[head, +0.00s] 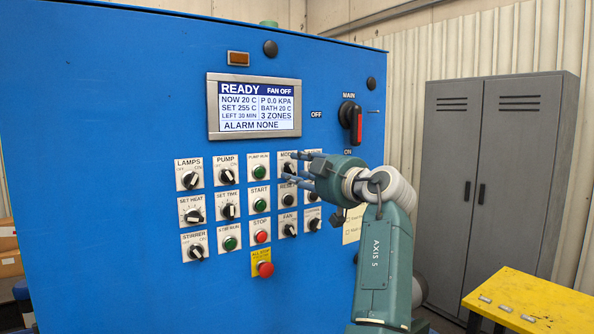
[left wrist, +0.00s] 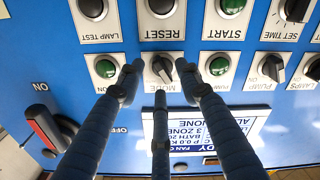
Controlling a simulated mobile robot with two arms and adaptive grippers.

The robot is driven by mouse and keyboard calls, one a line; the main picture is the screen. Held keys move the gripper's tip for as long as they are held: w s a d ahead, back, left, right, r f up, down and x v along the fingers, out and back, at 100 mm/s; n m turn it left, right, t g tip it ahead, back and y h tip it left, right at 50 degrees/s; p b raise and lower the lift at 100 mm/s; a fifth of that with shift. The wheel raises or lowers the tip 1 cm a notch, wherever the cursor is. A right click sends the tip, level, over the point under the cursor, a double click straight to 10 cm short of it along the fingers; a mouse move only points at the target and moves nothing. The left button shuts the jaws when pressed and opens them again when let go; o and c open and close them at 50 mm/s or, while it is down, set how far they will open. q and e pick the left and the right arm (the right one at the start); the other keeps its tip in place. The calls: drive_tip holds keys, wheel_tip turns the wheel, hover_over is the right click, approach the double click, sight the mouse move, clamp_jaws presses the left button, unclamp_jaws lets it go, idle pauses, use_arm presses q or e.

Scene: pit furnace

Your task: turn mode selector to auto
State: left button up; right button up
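The mode selector (head: 288,169) is a black rotary knob on a white plate marked MODE, in the top row of the blue panel. In the head view my fingers partly cover it and its plate. In the left wrist view the knob (left wrist: 159,68) appears upside down between my fingertips. My left gripper (head: 296,170) is open, its dark blue fingers pointing at the panel. In the left wrist view its fingers (left wrist: 158,76) are spread around the knob, with gaps at the sides. Contact and the exact knob setting cannot be told. My right gripper is not in view.
Close by are the green pump run button (head: 259,171), the reset button (head: 288,201) and the lamp test button (left wrist: 106,68). A display (head: 255,106) reading READY is above, the red-handled main switch (head: 352,123) to the right. A grey cabinet (head: 495,180) and yellow table (head: 530,302) stand right.

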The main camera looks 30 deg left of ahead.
use_arm(q)
clamp_jaws()
drive_tip(key=m+p, duration=0.1)
drive_tip(key=m, duration=0.3)
drive_tip(key=shift+m, duration=0.4)
drive_tip(key=m+p, duration=0.1)
drive_tip(key=m, duration=0.2)
drive_tip(key=shift+f+m+p, duration=0.1)
drive_tip(key=shift+m+p, duration=0.55)
drive_tip(key=shift+m, duration=1.55)
